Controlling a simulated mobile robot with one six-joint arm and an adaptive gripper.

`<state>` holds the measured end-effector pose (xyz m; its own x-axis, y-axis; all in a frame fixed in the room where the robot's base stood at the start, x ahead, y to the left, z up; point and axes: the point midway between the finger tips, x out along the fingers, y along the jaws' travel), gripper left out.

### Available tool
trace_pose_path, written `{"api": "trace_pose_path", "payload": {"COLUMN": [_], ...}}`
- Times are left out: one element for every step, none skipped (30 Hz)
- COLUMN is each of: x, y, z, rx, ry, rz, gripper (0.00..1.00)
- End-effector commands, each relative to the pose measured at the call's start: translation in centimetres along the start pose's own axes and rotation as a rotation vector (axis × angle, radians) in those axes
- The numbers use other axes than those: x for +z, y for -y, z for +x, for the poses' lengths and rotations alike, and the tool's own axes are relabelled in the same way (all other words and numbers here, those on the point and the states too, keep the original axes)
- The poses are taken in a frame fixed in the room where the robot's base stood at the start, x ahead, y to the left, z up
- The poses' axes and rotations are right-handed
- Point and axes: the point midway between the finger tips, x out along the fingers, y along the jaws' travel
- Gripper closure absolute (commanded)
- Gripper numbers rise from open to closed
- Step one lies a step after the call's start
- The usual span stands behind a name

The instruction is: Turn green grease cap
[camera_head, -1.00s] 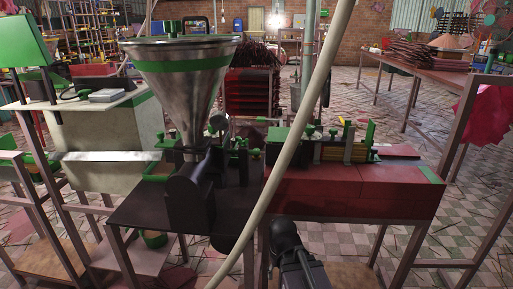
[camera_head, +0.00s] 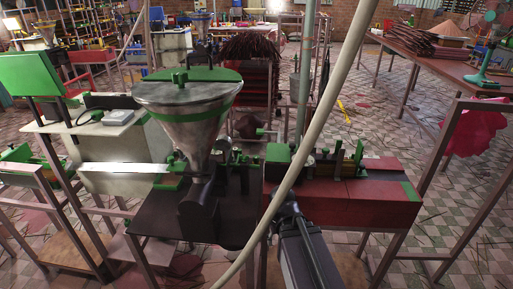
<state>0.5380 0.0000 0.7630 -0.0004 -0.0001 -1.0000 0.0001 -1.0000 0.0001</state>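The extruder has a metal hopper (camera_head: 190,122) with a green rim band and a green top with an upright fitting (camera_head: 180,78). Its dark body (camera_head: 198,210) stands on a dark table. Several small green knobs and fittings show, among them one at the hopper's left side (camera_head: 176,161) and one on the red bench unit (camera_head: 325,151). I cannot tell which is the grease cap. The dark end of my arm (camera_head: 289,211) reaches in from the bottom, right of the extruder. My gripper's fingers cannot be made out there, and I see no contact with a green part.
A pale hose (camera_head: 325,100) crosses the view diagonally, in front of the red bench (camera_head: 368,207). A pale cabinet (camera_head: 125,180) stands at left. A table with incense bundles (camera_head: 408,43) is at the back right.

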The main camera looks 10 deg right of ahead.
Motion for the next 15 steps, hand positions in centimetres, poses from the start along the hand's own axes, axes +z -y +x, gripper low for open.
{"api": "trace_pose_path", "payload": {"x": [0.0,0.0,0.0,0.0,0.0,0.0,0.0,0.0,0.0,0.0,0.0,0.0,0.0,0.0,0.0], "y": [0.0,0.0,0.0,0.0,0.0,0.0,0.0,0.0,0.0,0.0,0.0,0.0,0.0,0.0,0.0], "z": [-2.1,-2.7,-3.5,-4.1,-4.7,-5.5,-6.0,-6.6,-7.4,-8.0,-8.6,-9.4,-10.0,-10.5,-11.2], "rx": [0.0,0.0,0.0,0.0,0.0,0.0,0.0,0.0,0.0,0.0,0.0,0.0,0.0,0.0,0.0], "ry": [0.0,0.0,0.0,0.0,0.0,0.0,0.0,0.0,0.0,0.0,0.0,0.0,0.0,0.0,0.0], "rz": [0.0,0.0,0.0,0.0,0.0,0.0,0.0,0.0,0.0,0.0,0.0,0.0,0.0,0.0,0.0], "gripper": [0.35,0.35,0.35,0.35,0.35,0.35,0.35,0.35,0.35,0.35,0.35,0.35,0.35,0.35,0.35]}}
